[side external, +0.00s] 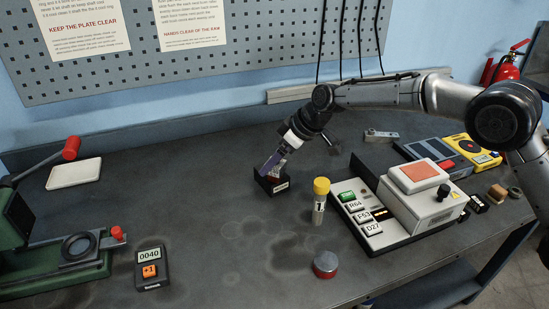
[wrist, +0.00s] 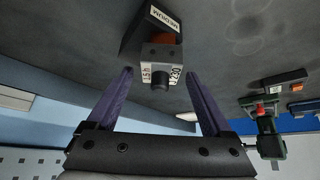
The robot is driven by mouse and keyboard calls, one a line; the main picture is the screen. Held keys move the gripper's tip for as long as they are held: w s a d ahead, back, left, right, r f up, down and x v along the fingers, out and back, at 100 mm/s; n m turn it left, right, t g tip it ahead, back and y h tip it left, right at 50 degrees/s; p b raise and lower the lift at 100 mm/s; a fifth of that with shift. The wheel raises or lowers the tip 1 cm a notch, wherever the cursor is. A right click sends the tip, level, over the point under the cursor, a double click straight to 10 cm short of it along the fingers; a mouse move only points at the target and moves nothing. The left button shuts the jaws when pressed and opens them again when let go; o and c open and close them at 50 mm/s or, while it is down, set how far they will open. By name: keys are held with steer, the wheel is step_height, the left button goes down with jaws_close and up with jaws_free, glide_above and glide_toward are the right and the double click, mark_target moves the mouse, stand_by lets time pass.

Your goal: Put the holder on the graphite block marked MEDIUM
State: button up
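The black graphite block (wrist: 138,36) carries a white label that reads MEDIUM. In the side view it stands on the bench (side external: 264,185) below my gripper. A grey holder (wrist: 158,53) with a dark knob, an orange part and white tags sits at the block, and looks to be seated on it. My gripper (wrist: 157,74) is open. Its two purple fingers stand to either side of the holder's knob end, with visible gaps. In the side view my tilted gripper (side external: 272,165) partly hides the holder.
A yellow-capped cylinder (side external: 320,203) and a keyed control box (side external: 412,207) stand to the right. A red-topped puck (side external: 325,264) and a counter (side external: 151,268) are in front. A green press (side external: 40,262) and white plate (side external: 74,173) are left. Bench between is clear.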

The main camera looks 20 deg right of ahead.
steer(key=shift+r, duration=0.2)
steer(key=v, duration=1.2)
steer(key=s+d+r+m+h, duration=0.15)
steer(key=s+d+r, duration=0.25)
steer(key=s+d, duration=0.4)
steer(key=s+d+r+m+h, duration=0.1)
steer(key=s+d+r+m, duration=0.2)
steer(key=s+d, duration=0.6)
steer(key=s+d+f+m+h, duration=0.1)
steer(key=s+d+f+m, duration=0.1)
steer(key=s, duration=0.9)
steer(key=s+d+f+m+h, duration=0.1)
steer(key=s+d+f, duration=0.3)
steer(key=s, duration=0.8)
steer(key=shift+f+m+t, duration=0.4)
steer(key=shift+f+m, duration=0.2)
steer(key=shift+m, duration=0.05)
